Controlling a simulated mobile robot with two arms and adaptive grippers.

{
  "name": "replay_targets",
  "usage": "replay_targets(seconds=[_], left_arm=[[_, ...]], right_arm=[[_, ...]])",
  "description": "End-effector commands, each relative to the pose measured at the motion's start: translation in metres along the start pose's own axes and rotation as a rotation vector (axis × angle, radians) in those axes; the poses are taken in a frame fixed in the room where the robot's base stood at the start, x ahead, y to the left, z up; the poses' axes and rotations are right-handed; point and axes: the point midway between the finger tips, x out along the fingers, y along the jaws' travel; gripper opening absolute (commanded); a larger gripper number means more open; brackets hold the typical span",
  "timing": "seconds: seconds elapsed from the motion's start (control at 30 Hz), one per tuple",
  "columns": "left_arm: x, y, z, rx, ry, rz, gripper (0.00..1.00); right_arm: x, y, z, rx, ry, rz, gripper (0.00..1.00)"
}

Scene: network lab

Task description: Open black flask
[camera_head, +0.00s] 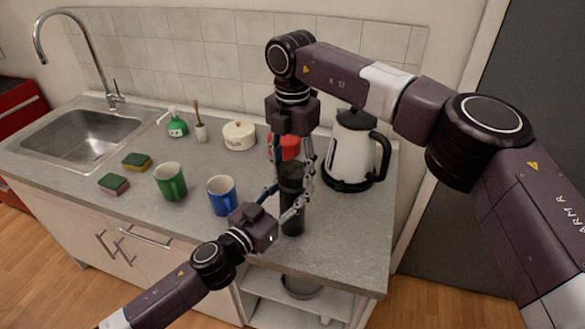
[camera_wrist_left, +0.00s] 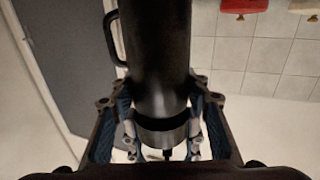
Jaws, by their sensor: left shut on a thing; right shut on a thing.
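The black flask (camera_head: 292,217) stands upright on the grey counter near its front edge, left of the kettle. My left gripper (camera_head: 287,206) reaches in from the front left and is shut around the flask's body. My right gripper (camera_head: 293,172) points down from above and is shut on the flask's top, its fingers on both sides. In the left wrist view the dark flask body (camera_wrist_left: 160,55) runs between my left fingers (camera_wrist_left: 165,125), with a grey metallic band (camera_wrist_left: 163,137) below. Fingers hide part of the flask, so I cannot tell whether its lid is loose.
A white-and-black kettle (camera_head: 350,150) stands close right of the flask. A blue mug (camera_head: 221,197) and green mug (camera_head: 169,182) stand left. A red pot (camera_head: 287,146) and cream pot (camera_head: 239,135) are behind. Sponges (camera_head: 137,162) and a sink (camera_head: 80,135) lie further left.

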Motion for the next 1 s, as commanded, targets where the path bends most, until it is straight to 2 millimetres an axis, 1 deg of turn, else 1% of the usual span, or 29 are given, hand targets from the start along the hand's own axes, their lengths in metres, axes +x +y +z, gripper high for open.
replay_targets(seconds=[0.1, 1.0], left_arm=[[-0.0001, 0.0016, -0.0012, 0.001, 0.003, 0.004, 0.00], [-0.0001, 0.0028, -0.0012, 0.001, 0.003, 0.006, 0.00]], right_arm=[[-0.0007, 0.0004, 0.0021, -0.223, -0.005, 0.002, 0.19], [-0.0020, 0.0007, 0.0011, -1.994, -0.008, -0.004, 0.19]])
